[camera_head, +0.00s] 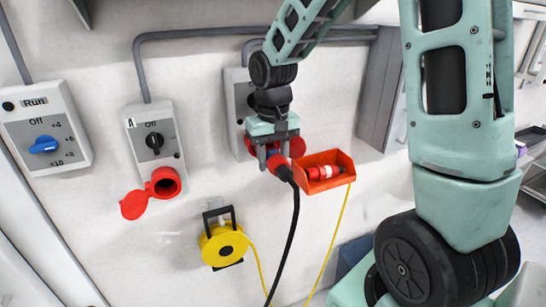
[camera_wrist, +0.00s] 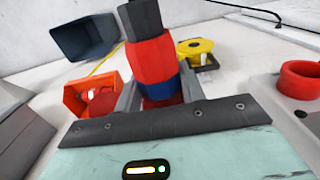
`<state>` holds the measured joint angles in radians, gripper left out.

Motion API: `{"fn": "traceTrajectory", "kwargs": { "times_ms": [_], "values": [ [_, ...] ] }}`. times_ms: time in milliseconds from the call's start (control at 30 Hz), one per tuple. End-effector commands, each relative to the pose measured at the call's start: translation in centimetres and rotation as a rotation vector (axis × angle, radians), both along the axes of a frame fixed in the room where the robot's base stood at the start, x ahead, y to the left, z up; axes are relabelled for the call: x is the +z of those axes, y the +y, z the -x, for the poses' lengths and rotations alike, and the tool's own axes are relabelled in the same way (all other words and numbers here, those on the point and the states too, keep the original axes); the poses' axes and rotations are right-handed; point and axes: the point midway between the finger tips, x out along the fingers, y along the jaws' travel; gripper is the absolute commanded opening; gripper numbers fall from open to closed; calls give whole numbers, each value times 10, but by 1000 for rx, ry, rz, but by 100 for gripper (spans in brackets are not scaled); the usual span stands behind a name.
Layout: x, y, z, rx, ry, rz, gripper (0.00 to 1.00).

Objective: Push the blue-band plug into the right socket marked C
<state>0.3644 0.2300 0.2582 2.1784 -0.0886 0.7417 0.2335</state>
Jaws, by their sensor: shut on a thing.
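My gripper (camera_head: 273,157) is shut on the blue-band plug (camera_head: 281,168), in front of the right socket box (camera_head: 236,97). The wrist view shows the red plug body (camera_wrist: 150,58) with its blue band between the two fingers, and its dark cable end pointing away from my palm. A black cable hangs from the plug. Red parts of the right socket (camera_head: 297,147) show beside my gripper. Its mouth and its letter are hidden, so I cannot tell whether the plug's front is inside it.
The left socket (camera_head: 165,183) is open and empty, its red lid hanging aside. An orange bin (camera_head: 345,177) holding a red-and-white plug (camera_head: 323,172) is close right of my gripper. A yellow reel (camera_head: 224,246) hangs below. A switch box with a blue knob (camera_head: 45,145) is far left.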

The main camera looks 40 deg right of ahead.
Motion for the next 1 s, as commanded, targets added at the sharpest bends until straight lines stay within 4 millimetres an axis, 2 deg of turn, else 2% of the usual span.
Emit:
{"fn": "traceTrajectory", "kwargs": {
  "times_ms": [1000],
  "values": [
    [1,-3,-12,0,-1,0,7]
  ]
}}
